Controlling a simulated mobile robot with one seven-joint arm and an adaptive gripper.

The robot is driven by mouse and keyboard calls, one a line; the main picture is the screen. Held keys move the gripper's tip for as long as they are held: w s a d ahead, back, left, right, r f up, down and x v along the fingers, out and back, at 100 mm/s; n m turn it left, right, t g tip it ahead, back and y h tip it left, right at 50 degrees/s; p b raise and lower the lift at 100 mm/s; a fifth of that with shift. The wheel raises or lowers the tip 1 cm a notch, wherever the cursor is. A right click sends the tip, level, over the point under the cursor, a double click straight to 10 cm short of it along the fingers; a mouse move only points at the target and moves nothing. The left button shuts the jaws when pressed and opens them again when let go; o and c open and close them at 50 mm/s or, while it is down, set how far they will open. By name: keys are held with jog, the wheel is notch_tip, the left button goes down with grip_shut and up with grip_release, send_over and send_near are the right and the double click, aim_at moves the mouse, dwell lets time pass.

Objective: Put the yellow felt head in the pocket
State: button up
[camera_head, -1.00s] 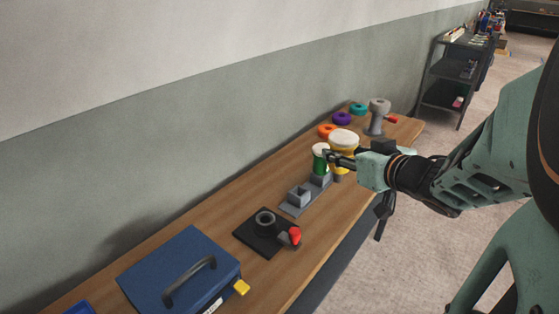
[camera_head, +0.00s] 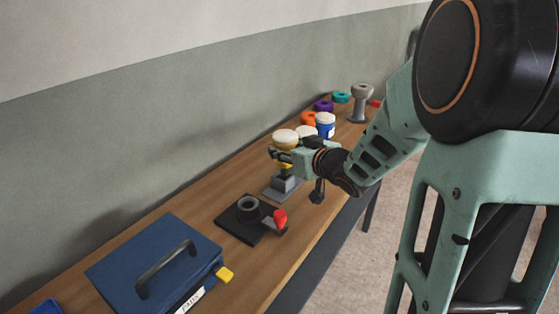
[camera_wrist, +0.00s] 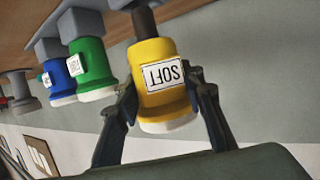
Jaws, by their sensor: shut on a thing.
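The yellow felt head (camera_head: 286,146) has a pale top and a dark shank below. In the wrist view, which is upside down, the yellow head (camera_wrist: 160,75) shows its SOFT label. My gripper (camera_head: 284,154) is shut around its sides, with one finger on each side in the wrist view (camera_wrist: 165,105). The head is upright over the near grey pocket (camera_head: 284,183) of the rack. I cannot tell whether the shank tip is inside the pocket. The green head (camera_wrist: 92,68) and blue head (camera_wrist: 63,75) stand beside it in grey holders.
A black plate (camera_head: 228,218) with a ring and red knob (camera_head: 280,217) lies nearer on the bench. A blue case (camera_head: 150,255) lies nearest.

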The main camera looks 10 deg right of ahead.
aim_at(283, 162)
jog(key=shift+w+a+f+b, duration=0.15)
jog(key=shift+f+b, duration=0.2)
jog(key=shift+f, duration=0.6)
jog(key=shift+w+a+f+b, duration=0.15)
jog(key=shift+f+b, duration=0.15)
jog(key=shift+f, duration=0.65)
jog(key=shift+d, duration=0.1)
jog(key=shift+f, duration=0.15)
jog(key=o, duration=1.4)
jog(key=shift+r, duration=0.25)
jog(key=p+v, duration=0.2)
jog(key=v, duration=1)
